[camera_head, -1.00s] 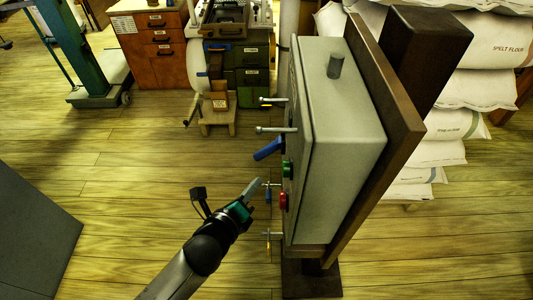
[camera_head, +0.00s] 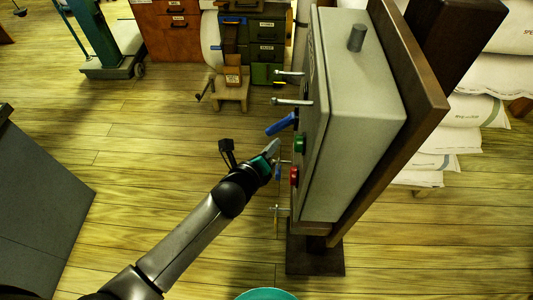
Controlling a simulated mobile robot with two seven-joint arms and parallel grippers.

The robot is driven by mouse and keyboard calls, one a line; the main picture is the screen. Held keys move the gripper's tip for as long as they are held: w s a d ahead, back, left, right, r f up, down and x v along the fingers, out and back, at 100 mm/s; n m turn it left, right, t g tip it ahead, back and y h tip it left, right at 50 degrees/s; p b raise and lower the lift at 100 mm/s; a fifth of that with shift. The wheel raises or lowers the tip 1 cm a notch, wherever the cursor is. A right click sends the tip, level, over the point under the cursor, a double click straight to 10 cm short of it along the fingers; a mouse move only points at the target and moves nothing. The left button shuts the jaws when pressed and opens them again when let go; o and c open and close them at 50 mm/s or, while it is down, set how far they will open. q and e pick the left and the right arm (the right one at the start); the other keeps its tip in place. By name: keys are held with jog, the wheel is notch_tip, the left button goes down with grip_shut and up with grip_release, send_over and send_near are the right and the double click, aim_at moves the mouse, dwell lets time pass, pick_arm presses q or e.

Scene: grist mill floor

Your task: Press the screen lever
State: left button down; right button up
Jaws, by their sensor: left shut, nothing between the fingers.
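A grey control box (camera_head: 352,120) stands on a dark wooden post, its front facing left and seen nearly edge-on. From that front stick out two silver levers, an upper one (camera_head: 289,72) and a lower one (camera_head: 292,101), a blue handle (camera_head: 281,124), a green button (camera_head: 299,145) and a red button (camera_head: 294,177). Small metal levers (camera_head: 279,210) show lower down. I cannot read which one is the screen lever. My left gripper (camera_head: 273,149) is shut and empty, its tip close to the panel below the blue handle. Contact cannot be told. My right gripper is not in view.
A small wooden stand (camera_head: 231,88) and drawer cabinets (camera_head: 262,40) are at the back. Flour sacks (camera_head: 460,110) are stacked behind the box. A grey slab (camera_head: 40,205) is at the left, and a teal round thing (camera_head: 266,294) is at the bottom edge. Open floor lies between.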

aim_at(282, 125)
pick_arm(q)
jog(key=shift+b+x, duration=0.55)
jog(key=shift+x, duration=1.6)
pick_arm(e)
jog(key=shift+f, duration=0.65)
